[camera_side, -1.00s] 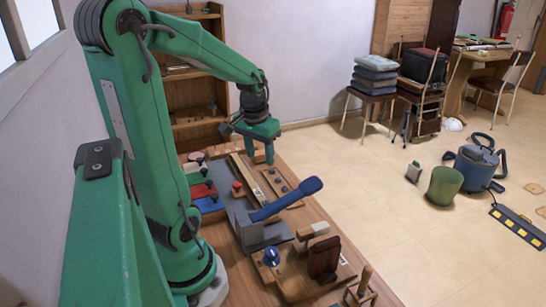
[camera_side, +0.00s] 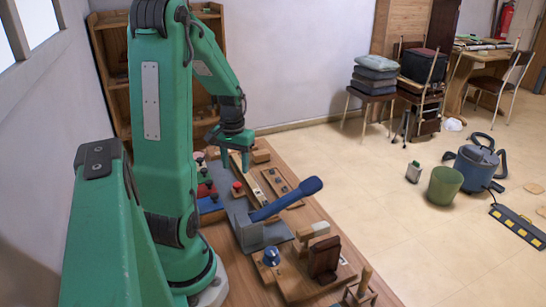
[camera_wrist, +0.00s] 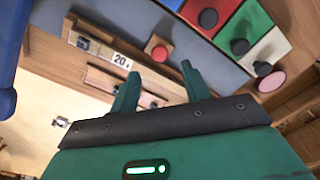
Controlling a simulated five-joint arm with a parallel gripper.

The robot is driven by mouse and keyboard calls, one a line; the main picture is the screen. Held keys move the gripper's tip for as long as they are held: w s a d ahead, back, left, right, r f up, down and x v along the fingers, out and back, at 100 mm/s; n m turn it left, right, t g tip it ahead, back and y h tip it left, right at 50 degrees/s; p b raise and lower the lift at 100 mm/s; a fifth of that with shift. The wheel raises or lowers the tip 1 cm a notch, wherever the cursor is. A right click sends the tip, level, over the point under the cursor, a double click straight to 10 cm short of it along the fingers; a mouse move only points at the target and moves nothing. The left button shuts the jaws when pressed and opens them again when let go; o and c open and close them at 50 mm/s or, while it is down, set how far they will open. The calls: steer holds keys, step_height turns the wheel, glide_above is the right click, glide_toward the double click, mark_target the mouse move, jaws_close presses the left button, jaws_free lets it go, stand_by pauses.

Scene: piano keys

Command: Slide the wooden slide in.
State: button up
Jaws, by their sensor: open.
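My gripper (camera_side: 238,165) is open and empty, held above the bench over the wooden boards. In the wrist view its two green fingers (camera_wrist: 160,73) stand apart, with the boards beyond them. A long wooden board (camera_wrist: 112,48) carries a small white "20" label and a metal piece. A second wooden board (camera_wrist: 106,82) lies beside it, partly hidden behind the fingers. In the side view the outer board (camera_side: 283,186) bears several dark knobs. I cannot tell for sure which wooden piece is the slide.
A red button (camera_wrist: 158,48) sits close to the boards. Coloured slabs with round knobs, including a red one (camera_wrist: 208,17) and a green one (camera_wrist: 243,25), lie beside them. A blue lever (camera_side: 287,200) slants up in front. A knobbed wooden panel (camera_side: 302,272) occupies the near end.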

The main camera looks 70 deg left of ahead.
mark_target(237, 184)
steer(key=shift+f, duration=3.2)
